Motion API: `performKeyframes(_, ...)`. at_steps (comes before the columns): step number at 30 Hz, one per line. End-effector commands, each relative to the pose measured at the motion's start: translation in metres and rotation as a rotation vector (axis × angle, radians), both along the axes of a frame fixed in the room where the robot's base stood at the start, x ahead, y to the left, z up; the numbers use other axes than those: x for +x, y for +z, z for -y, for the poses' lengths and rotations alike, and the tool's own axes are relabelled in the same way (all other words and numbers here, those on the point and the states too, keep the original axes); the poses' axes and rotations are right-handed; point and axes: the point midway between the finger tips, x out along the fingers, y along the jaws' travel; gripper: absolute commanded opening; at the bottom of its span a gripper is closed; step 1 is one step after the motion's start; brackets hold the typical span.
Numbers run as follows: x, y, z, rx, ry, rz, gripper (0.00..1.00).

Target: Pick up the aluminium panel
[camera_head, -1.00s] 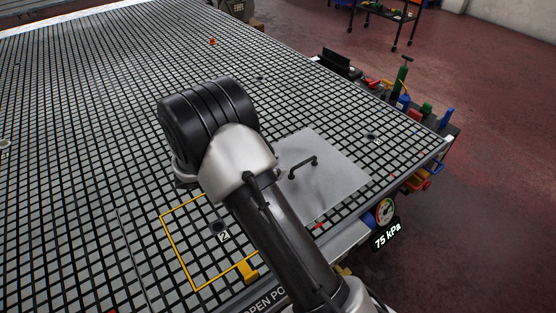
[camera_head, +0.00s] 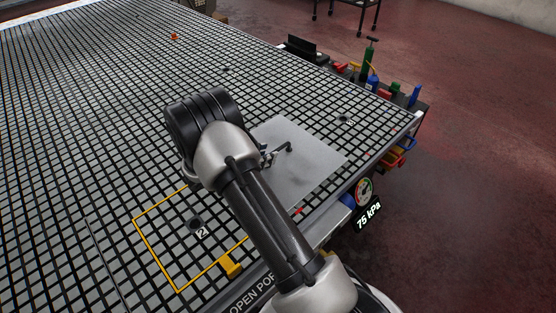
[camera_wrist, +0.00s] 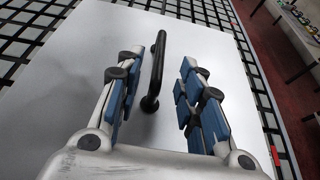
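The aluminium panel (camera_head: 312,160) is a flat grey square sheet lying on the grid table. A black bar handle (camera_head: 277,152) stands on its top. In the wrist view the panel (camera_wrist: 60,80) fills most of the picture. The black handle (camera_wrist: 156,70) lies between the fingers of my gripper (camera_wrist: 156,88), nearer the left finger. The fingers have blue pads and stand wide apart with a clear gap on both sides of the handle. In the head view my gripper is mostly hidden behind my arm.
The grid table (camera_head: 90,130) is broad and mostly clear. A yellow outline (camera_head: 160,255) marked 2 lies left of the panel, with a yellow block (camera_head: 231,267) on its edge. A gauge (camera_head: 364,191) reading 75 kPa hangs at the table edge. A tool rack (camera_head: 400,98) stands at right.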

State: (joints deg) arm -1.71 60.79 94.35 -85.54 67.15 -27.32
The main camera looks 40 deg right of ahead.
Motion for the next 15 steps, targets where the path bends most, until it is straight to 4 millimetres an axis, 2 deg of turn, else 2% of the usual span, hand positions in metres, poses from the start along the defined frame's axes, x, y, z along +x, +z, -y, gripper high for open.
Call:
performKeyframes(5, 0.002, -0.004, 0.011, 0.0, 0.0, 0.001, 0.35)
performKeyframes(12, 0.007, -0.016, 0.044, 0.0, -0.002, 0.0, 0.35)
performKeyframes(15, 0.009, -0.017, 0.05, 0.0, 0.001, 0.0, 0.35)
